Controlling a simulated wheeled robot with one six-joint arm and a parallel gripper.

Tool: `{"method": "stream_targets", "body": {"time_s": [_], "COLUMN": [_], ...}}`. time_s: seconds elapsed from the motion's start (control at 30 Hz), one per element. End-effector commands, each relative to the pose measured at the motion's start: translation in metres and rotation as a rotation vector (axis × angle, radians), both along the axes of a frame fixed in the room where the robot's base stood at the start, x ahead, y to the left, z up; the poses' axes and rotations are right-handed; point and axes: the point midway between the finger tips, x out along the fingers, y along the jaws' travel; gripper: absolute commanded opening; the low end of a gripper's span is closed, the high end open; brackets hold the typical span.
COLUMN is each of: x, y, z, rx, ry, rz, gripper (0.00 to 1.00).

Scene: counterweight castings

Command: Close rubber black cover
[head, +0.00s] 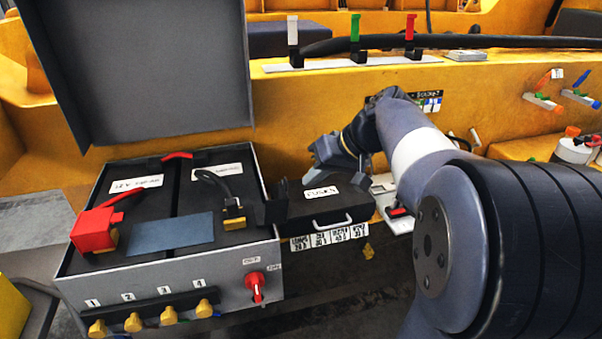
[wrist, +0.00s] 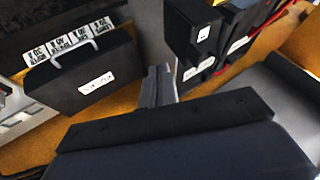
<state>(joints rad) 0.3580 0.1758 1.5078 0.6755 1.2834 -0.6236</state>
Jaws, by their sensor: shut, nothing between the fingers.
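An open grey box (head: 165,275) holds two black batteries with cables and a red cover (head: 95,230). On its right side, a black cable ends at a yellow terminal (head: 234,224). A black upright piece (head: 270,210) stands beside that terminal at the right rim and looks like the black cover, swung away from the terminal. A black block (wrist: 190,35) in the wrist view may be the same piece, but I cannot tell. My gripper (head: 316,174) is shut and empty, above and right of the black piece, apart from it. Its fingers (wrist: 158,85) show in the wrist view.
A black fuse box (head: 325,205) with a handle stands right of the grey box, below my gripper; it also shows in the wrist view (wrist: 82,75). The grey lid (head: 145,70) stands open behind. A red knob (head: 255,285) is on the front.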

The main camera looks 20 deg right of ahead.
Motion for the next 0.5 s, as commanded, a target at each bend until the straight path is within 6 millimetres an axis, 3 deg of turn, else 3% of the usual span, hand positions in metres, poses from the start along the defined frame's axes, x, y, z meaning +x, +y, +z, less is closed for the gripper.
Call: {"method": "stream_targets", "body": {"time_s": [0.2,0.5], "x": [-0.001,-0.001], "y": [0.024,0.029], "z": [0.007,0.007], "rx": [-0.002,-0.002], "ry": [-0.003,-0.003], "rz": [0.002,-0.001], "gripper": [0.00,0.00]}}
